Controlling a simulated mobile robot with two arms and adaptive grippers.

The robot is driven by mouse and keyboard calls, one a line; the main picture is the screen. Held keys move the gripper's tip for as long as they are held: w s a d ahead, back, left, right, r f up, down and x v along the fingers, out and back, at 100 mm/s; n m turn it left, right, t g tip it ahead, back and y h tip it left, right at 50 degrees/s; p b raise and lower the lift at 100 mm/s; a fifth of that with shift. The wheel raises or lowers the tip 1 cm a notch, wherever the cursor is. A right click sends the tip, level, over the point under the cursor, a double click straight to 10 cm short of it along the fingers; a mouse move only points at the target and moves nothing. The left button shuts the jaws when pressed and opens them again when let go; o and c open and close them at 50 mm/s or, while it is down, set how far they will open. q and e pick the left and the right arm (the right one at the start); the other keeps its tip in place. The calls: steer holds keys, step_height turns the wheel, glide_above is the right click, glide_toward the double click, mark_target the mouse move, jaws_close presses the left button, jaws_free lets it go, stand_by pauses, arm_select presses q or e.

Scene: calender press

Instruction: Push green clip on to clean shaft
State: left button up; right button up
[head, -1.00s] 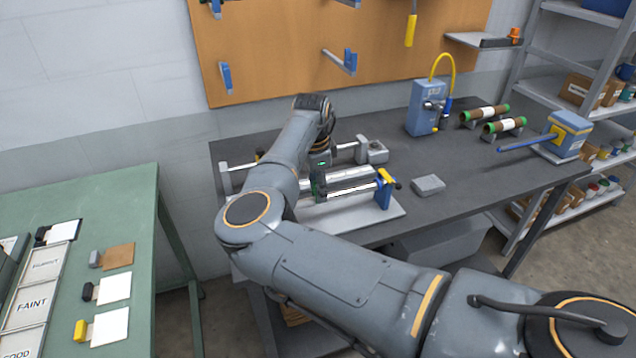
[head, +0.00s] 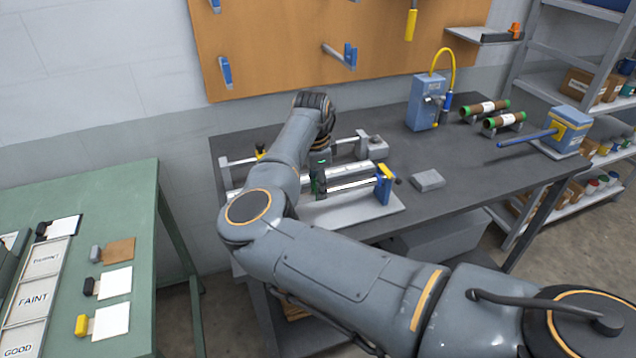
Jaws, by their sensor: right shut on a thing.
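My right arm reaches over the press on the dark bench, and my right gripper (head: 318,186) points down at its front rod. The gripper is shut on a small green clip (head: 314,187), of which only a sliver shows; the fingers and arm hide the rest. A bright metal shaft (head: 352,185) runs right from the gripper to a blue end bracket (head: 384,186) with a yellow top. The clip is at or just above this shaft; I cannot tell whether it is seated around it. The left end of the shaft is hidden. My left gripper is out of view.
A thicker roller (head: 350,172) lies just behind the shaft. A grey block (head: 428,180) sits right of the press. A blue pump box (head: 426,103), green-ended rolls (head: 503,120) and a blue-handled box (head: 568,130) stand farther right. A green table (head: 130,215) is at left.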

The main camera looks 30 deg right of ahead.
steer(key=shift+f, duration=0.35)
stand_by(0.3)
steer(key=o, duration=1.1)
